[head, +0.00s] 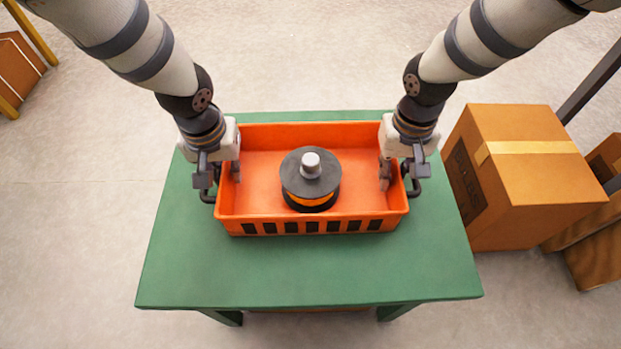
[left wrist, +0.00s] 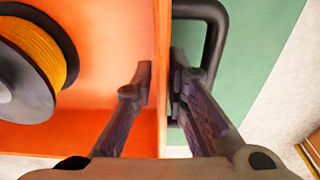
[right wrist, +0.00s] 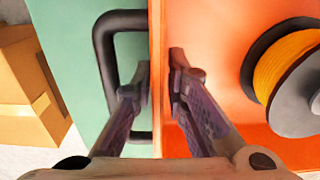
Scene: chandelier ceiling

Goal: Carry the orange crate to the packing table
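The orange crate (head: 313,226) rests on a green table (head: 310,275). It holds a dark-flanged spool (head: 311,178) with an orange winding and a pale knob on top. My left gripper (left wrist: 161,85) straddles the crate's left wall, one finger inside and one outside, within the black handle loop (left wrist: 218,30). My right gripper (right wrist: 161,85) straddles the right wall the same way, by the other black handle (right wrist: 103,55). Both grippers look shut on the walls, with the finger pads close against them. I cannot tell whether this green table is the packing table.
A taped cardboard box (head: 525,180) stands right of the table, with more brown boxes (head: 590,255) behind it by a dark post. Another brown box (head: 18,70) and a yellow frame are at the upper left. The floor left of the table is clear.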

